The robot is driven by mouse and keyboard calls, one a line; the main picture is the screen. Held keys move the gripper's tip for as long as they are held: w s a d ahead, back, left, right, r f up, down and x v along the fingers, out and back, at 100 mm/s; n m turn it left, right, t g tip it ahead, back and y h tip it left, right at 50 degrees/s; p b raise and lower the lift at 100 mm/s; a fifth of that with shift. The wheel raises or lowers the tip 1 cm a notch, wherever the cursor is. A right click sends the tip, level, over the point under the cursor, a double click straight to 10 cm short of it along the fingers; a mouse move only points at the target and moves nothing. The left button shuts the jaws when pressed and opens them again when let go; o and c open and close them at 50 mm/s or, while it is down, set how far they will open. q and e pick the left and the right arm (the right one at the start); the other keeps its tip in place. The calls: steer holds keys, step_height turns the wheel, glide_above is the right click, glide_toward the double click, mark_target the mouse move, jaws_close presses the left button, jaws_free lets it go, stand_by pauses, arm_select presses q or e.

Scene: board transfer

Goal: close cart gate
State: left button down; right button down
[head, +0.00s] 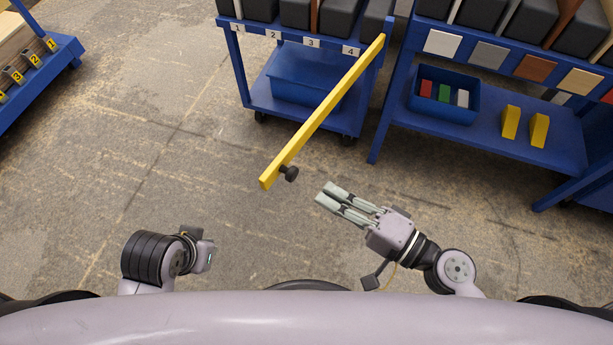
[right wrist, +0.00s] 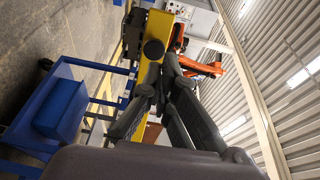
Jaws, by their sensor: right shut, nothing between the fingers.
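The cart gate is a long yellow bar (head: 322,113), swung out from the right corner of the blue cart (head: 238,65) into the aisle. A black knob (head: 290,174) sits near its free end. In the right wrist view, the yellow gate (right wrist: 157,24) and the knob (right wrist: 153,49) show just beyond the fingers. My right gripper (head: 325,193) is shut and empty, a short way right of and below the knob in the head view; its fingers also show in the right wrist view (right wrist: 165,85). My left arm end (head: 203,254) is at lower left, its fingers hidden.
A blue shelf rack (head: 375,140) stands right of the cart, holding a blue bin (head: 428,108) and two yellow blocks (head: 538,131). Another blue cart (head: 40,82) is at upper left. The floor (head: 170,170) between is clear.

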mark_target(294, 175)
steer(key=x, duration=0.5)
steer(key=shift+w+a+p, duration=0.3)
steer(key=shift+p, duration=0.05)
